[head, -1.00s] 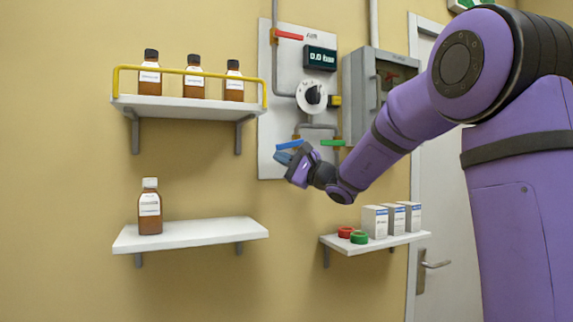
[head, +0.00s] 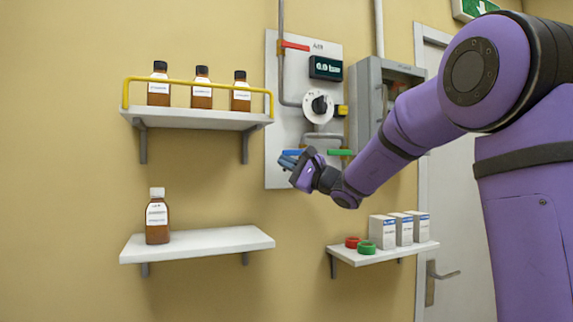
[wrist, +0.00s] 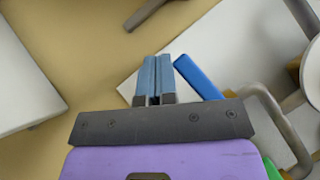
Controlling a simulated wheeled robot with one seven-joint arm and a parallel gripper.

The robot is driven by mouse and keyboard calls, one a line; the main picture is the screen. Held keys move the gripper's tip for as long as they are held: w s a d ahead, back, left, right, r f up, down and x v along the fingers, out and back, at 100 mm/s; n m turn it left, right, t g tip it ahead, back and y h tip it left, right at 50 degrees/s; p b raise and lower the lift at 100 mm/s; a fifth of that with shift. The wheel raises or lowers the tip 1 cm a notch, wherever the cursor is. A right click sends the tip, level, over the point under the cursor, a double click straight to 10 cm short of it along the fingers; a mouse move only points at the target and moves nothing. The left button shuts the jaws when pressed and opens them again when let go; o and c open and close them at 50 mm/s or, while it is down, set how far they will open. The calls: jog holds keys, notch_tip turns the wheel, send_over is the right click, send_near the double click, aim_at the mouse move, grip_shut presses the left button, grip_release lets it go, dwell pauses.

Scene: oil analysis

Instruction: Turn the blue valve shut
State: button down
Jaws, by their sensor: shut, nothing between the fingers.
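The blue valve handle (head: 293,153) is a short bar on the lower left of the white wall panel (head: 277,110). It looks roughly level in the head view, partly hidden by my gripper. My gripper (head: 286,162) is just below and in front of it. In the wrist view the blue-grey fingers of my gripper (wrist: 153,80) are shut together and empty. The blue handle (wrist: 198,77) lies just to their right there, slanting. I cannot tell whether a finger touches it.
A green handle (head: 340,153) is right of the blue one, and a red handle (head: 296,45) is above. A round dial (head: 319,106) and pressure display (head: 326,68) are on the panel. A grey cabinet (head: 366,100) stands to the right. Shelves (head: 197,243) flank the panel.

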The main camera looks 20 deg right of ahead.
jog(key=v, duration=1)
jog(key=shift+s+d, duration=0.25)
jog(key=shift+s, duration=0.05)
jog(key=shift+f, duration=0.15)
jog(key=s+a+f+n+g+h, duration=0.2)
jog(key=s+a+f+n+g, duration=0.25)
jog(key=s+a+g, duration=0.35)
jog(key=s+a+f+n+g+h, duration=0.2)
jog(key=s+a+f+n+g, duration=0.3)
jog(key=s, duration=0.4)
jog(key=s+d+f+n+h, duration=0.2)
jog(key=s+d+f+h, duration=0.1)
jog(key=s, duration=0.4)
jog(key=s+d+f+n+t+h, duration=0.1)
jog(key=s+d+f+n+h, duration=0.2)
jog(key=s+f+h, duration=0.2)
jog(key=s+h, duration=0.2)
jog(key=shift+d+f+t+h, duration=0.2)
jog(key=shift+d+t+h, duration=0.05)
jog(key=shift+t+h, duration=0.05)
